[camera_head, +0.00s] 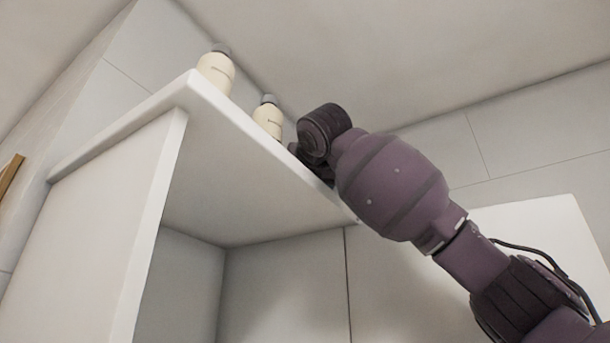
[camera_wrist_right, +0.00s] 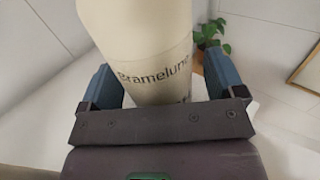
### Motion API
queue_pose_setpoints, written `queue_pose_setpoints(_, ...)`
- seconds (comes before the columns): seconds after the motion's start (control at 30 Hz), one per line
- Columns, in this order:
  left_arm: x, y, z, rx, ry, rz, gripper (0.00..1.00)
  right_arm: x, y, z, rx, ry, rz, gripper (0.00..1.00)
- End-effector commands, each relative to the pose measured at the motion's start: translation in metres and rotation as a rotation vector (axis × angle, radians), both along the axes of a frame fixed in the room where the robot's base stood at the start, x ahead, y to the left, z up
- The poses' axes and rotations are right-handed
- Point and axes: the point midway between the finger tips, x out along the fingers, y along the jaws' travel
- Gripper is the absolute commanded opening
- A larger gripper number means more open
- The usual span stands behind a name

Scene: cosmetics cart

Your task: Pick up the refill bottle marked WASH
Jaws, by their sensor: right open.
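Two cream bottles with grey caps stand upright on top of a white cabinet in the head view: a left bottle (camera_head: 216,73) and a right bottle (camera_head: 267,121). Their labels are too small to read there. In the right wrist view a cream bottle (camera_wrist_right: 140,35) stands between the blue fingers of my right gripper (camera_wrist_right: 160,80), which is open around it. Its print reads roughly "aramelun"; a lower line is mostly hidden by the gripper. I cannot tell which head-view bottle it is, or whether it is marked WASH. My left gripper is out of view.
The white cabinet top (camera_head: 120,128) has an overhanging edge, with an open compartment below. A green plant (camera_wrist_right: 211,33) stands behind the bottle in the right wrist view. A wooden frame (camera_wrist_right: 306,65) is on the right there. Grey-white walls surround the cabinet.

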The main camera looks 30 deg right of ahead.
Motion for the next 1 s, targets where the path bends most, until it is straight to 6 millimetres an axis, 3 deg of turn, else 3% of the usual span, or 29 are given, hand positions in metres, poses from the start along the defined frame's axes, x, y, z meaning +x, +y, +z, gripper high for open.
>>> queue_pose_setpoints(0.07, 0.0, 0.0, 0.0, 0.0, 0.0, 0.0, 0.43, 0.0, 0.0, 0.0, 0.0, 0.0, 0.0, 0.85)
queue_pose_setpoints(0.47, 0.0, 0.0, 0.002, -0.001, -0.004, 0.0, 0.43, 0.0, 0.0, 0.0, 0.0, 0.0, 0.0, 0.25)
queue_pose_setpoints(0.77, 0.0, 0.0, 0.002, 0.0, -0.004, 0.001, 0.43, -0.001, 0.0, 0.002, 0.0, -0.002, 0.0, 0.25)
queue_pose_setpoints(1.0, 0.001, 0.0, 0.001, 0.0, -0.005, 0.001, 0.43, -0.001, 0.001, 0.018, 0.0, -0.002, 0.001, 0.25)
